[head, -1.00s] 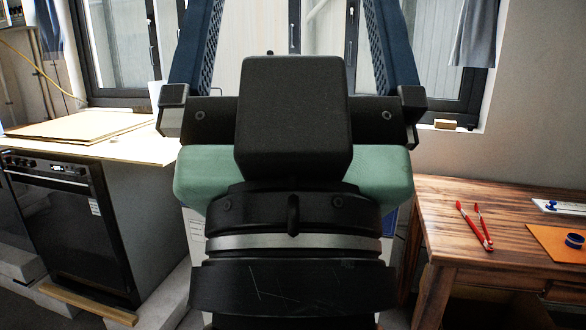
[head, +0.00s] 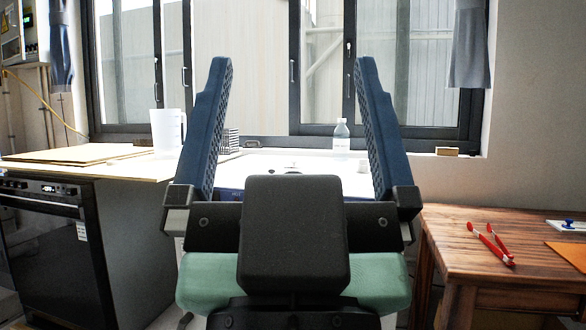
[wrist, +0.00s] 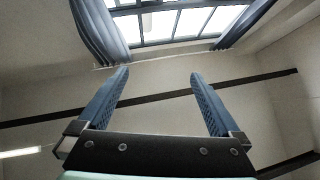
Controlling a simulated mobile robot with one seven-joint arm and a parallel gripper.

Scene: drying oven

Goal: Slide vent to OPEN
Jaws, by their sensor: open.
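My gripper (head: 292,78) stands in the middle of the head view with its two blue fingers wide apart and pointing up. It is open and nothing is between the fingers. Behind it is a white-topped unit with a blue front (head: 235,194), mostly hidden by my gripper; a small knob shows on its top. I cannot make out the vent slide or its setting. In the wrist view my gripper (wrist: 158,75) is also open and empty, facing the upper wall and a window.
A white jug (head: 168,131) and flat boards (head: 80,154) are on the left counter, above a black oven (head: 55,245). A clear bottle (head: 341,137) stands at the back by the window. A wooden table (head: 450,225) with red tongs (head: 490,245) is at right.

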